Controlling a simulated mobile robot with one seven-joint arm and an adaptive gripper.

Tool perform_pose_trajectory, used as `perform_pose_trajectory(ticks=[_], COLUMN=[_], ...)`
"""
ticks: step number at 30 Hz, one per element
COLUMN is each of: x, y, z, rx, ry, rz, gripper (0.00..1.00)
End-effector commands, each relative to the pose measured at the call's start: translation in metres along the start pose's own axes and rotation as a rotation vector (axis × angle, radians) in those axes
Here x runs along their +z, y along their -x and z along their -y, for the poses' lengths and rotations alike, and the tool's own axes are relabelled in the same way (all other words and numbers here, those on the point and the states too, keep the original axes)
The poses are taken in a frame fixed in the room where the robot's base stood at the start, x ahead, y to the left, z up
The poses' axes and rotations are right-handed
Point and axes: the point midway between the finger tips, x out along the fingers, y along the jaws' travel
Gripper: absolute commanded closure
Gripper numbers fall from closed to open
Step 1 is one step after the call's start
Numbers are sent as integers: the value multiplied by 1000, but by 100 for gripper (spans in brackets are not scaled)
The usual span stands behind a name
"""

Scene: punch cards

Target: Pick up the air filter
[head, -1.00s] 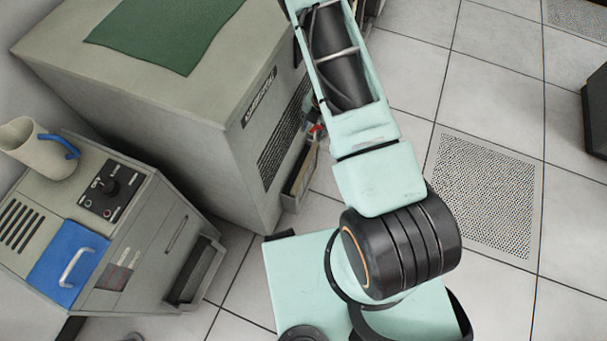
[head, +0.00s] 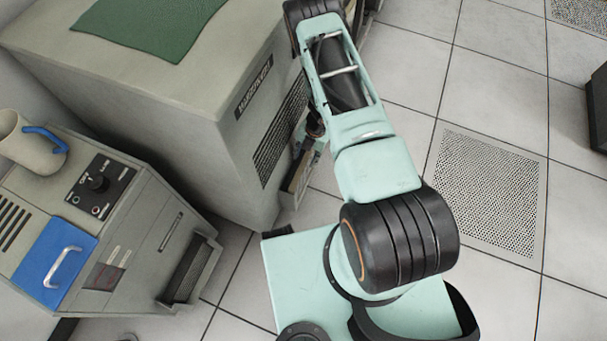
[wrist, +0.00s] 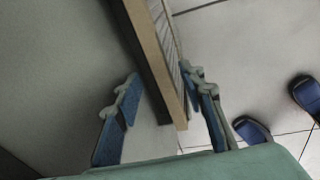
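The air filter (wrist: 154,48) is a flat panel with a tan frame and pale pleats, standing on edge in the wrist view. In the head view the likely filter (head: 297,176) shows as a tan-edged panel against the cabinet's vented side, partly hidden by my arm. My gripper (wrist: 162,76) has its two blue-padded fingers apart, one on each side of the filter's near end. The right fingertip is close to the pleated face; I cannot tell whether it touches. The left finger stands apart from the frame.
The large grey cabinet (head: 160,95) has a green mat (head: 150,25) on top. A smaller machine (head: 130,235) with a blue handled panel and a cream mug (head: 28,145) stands at left. Tiled floor (head: 400,60) is open at right, with a perforated tile (head: 490,190).

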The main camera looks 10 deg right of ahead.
Motion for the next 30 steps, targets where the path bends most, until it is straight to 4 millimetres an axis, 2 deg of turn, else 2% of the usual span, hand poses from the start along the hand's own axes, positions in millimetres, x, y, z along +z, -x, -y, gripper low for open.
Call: perform_pose_trajectory(ticks=[1, 4, 12, 22, 30], x=[-1, -1, -1, -1, -1], y=[-12, -26, -30, -30, -30], z=[4, 3, 2, 2, 2], rx=[-1, -1, 0, -1, 0], ry=[-3, 1, 0, 0, -1], rz=[-2, -2, 0, 0, 0], gripper=[63, 63, 63, 98, 100])
